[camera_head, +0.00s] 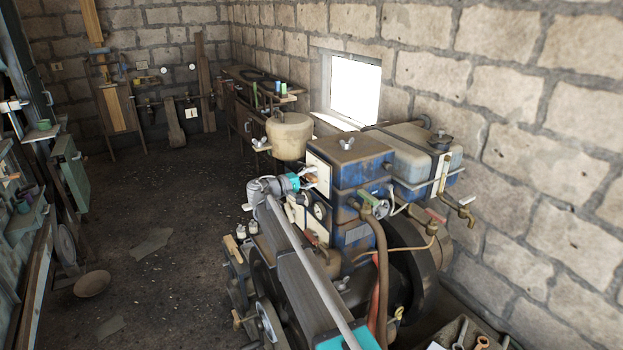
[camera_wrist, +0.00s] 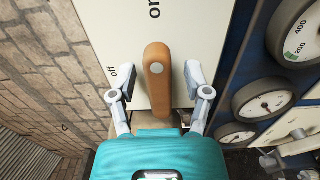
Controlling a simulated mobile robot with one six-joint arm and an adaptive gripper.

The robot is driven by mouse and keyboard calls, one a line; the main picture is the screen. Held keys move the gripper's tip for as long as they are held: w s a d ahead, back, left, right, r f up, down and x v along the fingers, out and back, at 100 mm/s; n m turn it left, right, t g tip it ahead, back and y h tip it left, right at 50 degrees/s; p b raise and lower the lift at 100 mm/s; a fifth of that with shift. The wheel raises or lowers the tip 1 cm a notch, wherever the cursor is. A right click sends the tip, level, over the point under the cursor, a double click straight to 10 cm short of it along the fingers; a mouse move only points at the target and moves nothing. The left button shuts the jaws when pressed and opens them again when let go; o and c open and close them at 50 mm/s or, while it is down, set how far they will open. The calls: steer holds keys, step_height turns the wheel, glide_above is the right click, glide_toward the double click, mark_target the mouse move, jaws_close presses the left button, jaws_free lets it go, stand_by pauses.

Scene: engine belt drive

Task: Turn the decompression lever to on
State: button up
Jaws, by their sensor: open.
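The decompression lever (camera_wrist: 157,75) is an orange-brown rounded handle in front of a cream panel (camera_wrist: 100,22). In the wrist view it stands nearly upright, its upper end below the word "on"; the word "off" is to its left. Which end is the pivot I cannot tell. My gripper (camera_wrist: 152,74) is open, with one grey finger on each side of the lever. Gaps show between both fingertips and the handle. In the head view my gripper (camera_head: 308,176) is at the panel's face on the blue engine (camera_head: 362,172), and the lever is mostly hidden.
Round gauges (camera_wrist: 262,103) sit right of the panel in the wrist view. In the head view a tan tank (camera_head: 289,136) stands behind my gripper, and a brown hose (camera_head: 379,262) and flywheel (camera_head: 425,270) are to the right. Open floor (camera_head: 165,215) lies left.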

steer(key=shift+s+a, duration=0.1)
steer(key=v, duration=1.1)
steer(key=shift+s+a, duration=0.2)
steer(key=shift+a, duration=0.1)
